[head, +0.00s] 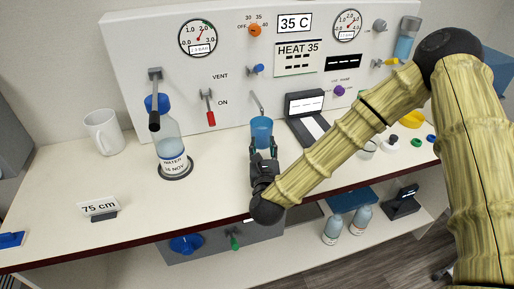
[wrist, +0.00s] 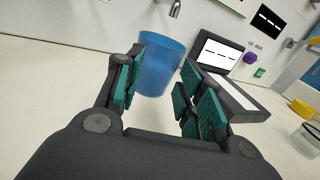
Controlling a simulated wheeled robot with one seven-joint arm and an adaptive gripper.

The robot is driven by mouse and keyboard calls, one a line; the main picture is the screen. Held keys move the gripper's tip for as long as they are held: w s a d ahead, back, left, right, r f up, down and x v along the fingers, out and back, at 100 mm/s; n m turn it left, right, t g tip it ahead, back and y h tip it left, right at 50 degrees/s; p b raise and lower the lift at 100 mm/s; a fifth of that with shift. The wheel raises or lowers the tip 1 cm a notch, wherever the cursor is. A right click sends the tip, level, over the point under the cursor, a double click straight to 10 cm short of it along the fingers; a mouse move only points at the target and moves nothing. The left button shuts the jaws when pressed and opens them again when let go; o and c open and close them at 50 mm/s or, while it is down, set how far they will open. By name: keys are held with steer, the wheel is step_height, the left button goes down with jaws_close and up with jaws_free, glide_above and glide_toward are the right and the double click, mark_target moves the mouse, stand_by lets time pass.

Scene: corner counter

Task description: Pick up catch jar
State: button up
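The catch jar appears to be the blue translucent cup (head: 262,130), which stands on the counter under a thin metal spout at the panel. In the wrist view the blue cup (wrist: 160,62) is ahead of my gripper, between the lines of its two fingers. My gripper (head: 264,150) is just in front of the cup on its near side. In the wrist view my gripper (wrist: 157,88) is open, with green pads on both sides and a gap around the cup. I cannot tell whether a pad touches it.
A water bottle (head: 170,145) with a blue cap stands left on a dark ring. A black display device (head: 306,106) stands close right of the cup. The control panel (head: 140,50) rises behind.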

mark_target(260, 122)
steer(key=o, duration=0.6)
steer(key=shift+o, duration=1.2)
steer(key=shift+w, duration=0.25)
steer(key=shift+w+a+p, duration=0.15)
steer(key=shift+w+p, duration=0.7)
steer(key=shift+w, duration=1.75)
steer(key=shift+w+a+p, duration=0.1)
steer(key=shift+w+p, duration=0.75)
steer(key=shift+w, duration=1.7)
steer(key=shift+c, duration=0.3)
steer(key=c, duration=1.2)
steer(key=shift+a+f, duration=0.1)
steer(key=shift+a, duration=0.05)
